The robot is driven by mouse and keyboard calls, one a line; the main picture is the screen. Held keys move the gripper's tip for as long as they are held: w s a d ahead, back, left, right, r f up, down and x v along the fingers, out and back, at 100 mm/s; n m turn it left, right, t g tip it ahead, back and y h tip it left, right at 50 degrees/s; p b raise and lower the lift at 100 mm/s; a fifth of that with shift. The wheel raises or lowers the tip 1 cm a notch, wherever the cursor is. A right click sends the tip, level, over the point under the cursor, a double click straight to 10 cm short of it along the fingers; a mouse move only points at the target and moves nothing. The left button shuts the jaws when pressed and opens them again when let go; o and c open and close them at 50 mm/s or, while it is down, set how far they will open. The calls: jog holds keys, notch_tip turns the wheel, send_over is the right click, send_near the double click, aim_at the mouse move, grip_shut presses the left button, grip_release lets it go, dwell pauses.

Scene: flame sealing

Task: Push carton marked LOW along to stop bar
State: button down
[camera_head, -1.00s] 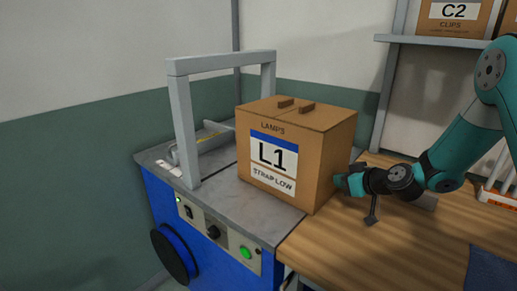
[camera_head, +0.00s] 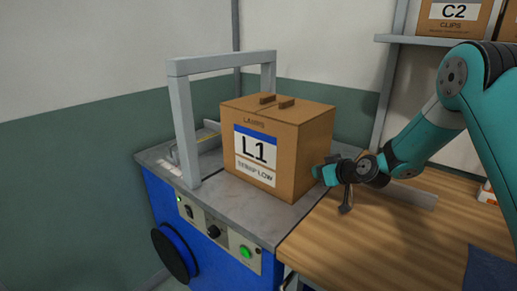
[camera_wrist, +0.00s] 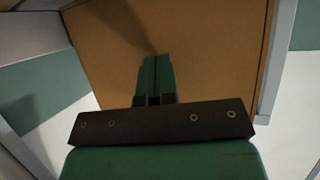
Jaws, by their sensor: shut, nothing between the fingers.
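In the wrist view the shut fingers (camera_wrist: 154,75) point at the brown carton face (camera_wrist: 210,50), which fills most of the picture. A low grey bar (camera_head: 188,148) with a yellow strip lies beyond the arch; I cannot tell if it is the stop bar.
A wooden bench (camera_head: 360,235) adjoins the machine on the right, with a grey rail (camera_head: 412,194) along its far part. A shelf (camera_head: 430,42) holds a carton marked C2 (camera_head: 455,18) at the back right. The machine front has a green button (camera_head: 246,251).

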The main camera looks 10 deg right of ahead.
jog(key=shift+w+a+b, duration=0.5)
jog(key=shift+w+a, duration=2.25)
jog(key=shift+w, duration=0.25)
jog(key=shift+w+a+b, duration=0.45)
jog(key=shift+w+a, duration=2.25)
jog(key=shift+w, duration=0.25)
jog(key=shift+s+d+b, duration=0.4)
jog(key=shift+s+d, duration=1.75)
jog(key=shift+s, duration=0.05)
